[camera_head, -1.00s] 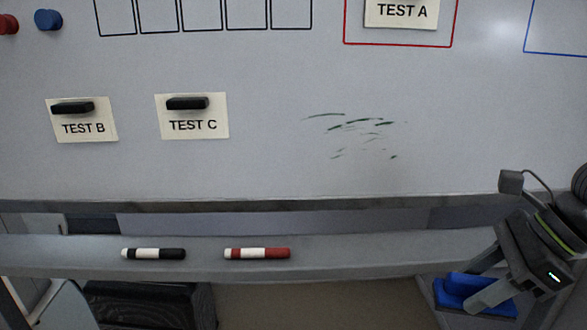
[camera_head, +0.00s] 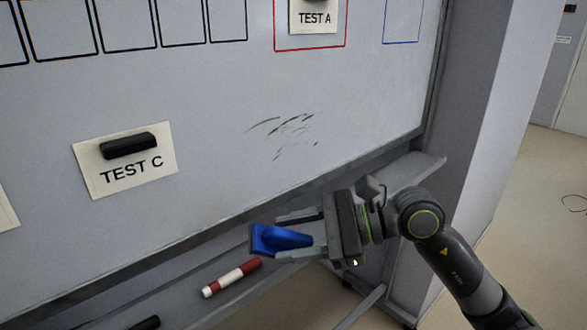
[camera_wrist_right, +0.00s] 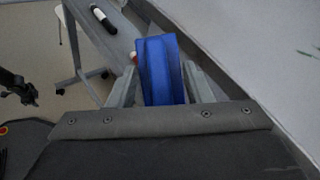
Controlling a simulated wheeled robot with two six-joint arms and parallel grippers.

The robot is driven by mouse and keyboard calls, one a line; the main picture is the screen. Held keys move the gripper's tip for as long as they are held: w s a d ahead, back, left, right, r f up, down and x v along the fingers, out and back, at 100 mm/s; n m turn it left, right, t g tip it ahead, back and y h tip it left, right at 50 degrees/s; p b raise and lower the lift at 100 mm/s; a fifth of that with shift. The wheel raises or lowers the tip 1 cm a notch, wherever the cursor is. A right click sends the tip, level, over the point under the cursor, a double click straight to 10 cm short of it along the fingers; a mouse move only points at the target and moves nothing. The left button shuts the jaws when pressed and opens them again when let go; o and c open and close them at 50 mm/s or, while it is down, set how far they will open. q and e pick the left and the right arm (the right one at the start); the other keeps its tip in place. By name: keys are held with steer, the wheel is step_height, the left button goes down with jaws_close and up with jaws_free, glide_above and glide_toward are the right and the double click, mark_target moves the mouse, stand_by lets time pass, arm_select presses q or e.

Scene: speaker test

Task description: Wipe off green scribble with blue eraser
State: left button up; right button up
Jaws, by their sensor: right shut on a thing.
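The green scribble (camera_head: 290,128) is a patch of several thin dark green strokes on the whiteboard (camera_head: 220,100), below the TEST A card. Part of it also shows at the right edge of the right wrist view (camera_wrist_right: 308,52). My right gripper (camera_head: 290,236) is shut on the blue eraser (camera_head: 278,239), which sits between its fingers in the right wrist view (camera_wrist_right: 160,72). The eraser is held in front of the board's lower edge, below the scribble and apart from it. My left gripper is not in the head view.
A red and white marker (camera_head: 232,278) lies on the tray ledge (camera_head: 195,300) left of the eraser, with a black marker (camera_head: 146,323) further left. A TEST C card (camera_head: 125,172) with a black magnet hangs on the board. Open floor (camera_head: 540,220) is at the right.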

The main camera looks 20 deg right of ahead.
mark_target(296, 233)
steer(key=r+t+y+p, duration=0.1)
steer(key=t, duration=0.1)
steer(key=r+t+y+p, duration=0.1)
steer(key=r, duration=0.1)
steer(key=w+r+t+y, duration=0.1)
steer(key=r+t, duration=0.1)
steer(key=shift+w+a+t+p, duration=0.1)
steer(key=shift+a+t+p, duration=0.2)
steer(key=shift+a+p, duration=0.1)
steer(key=r+t+p, duration=0.1)
steer(key=t, duration=0.1)
steer(key=d+r+m+t+h, duration=0.1)
steer(key=r+t, duration=0.1)
steer(key=t, duration=0.1)
steer(key=shift+d+m+p, duration=0.15)
steer(key=shift+m+p, duration=0.15)
steer(key=shift+p, duration=0.05)
steer(key=shift+d+r+t, duration=0.1)
steer(key=shift+d+t, duration=0.1)
steer(key=shift+t, duration=0.1)
steer(key=shift+w, duration=0.4)
steer(key=shift+w+a+b, duration=0.2)
steer(key=shift+w+a, duration=0.1)
steer(key=shift+w, duration=0.5)
steer(key=shift+w+a+b, duration=0.2)
steer(key=shift+w+a, duration=0.15)
steer(key=shift+w, duration=0.5)
steer(key=shift+w+a+b, duration=0.2)
steer(key=shift+w+a, duration=0.1)
steer(key=shift+w, duration=0.5)
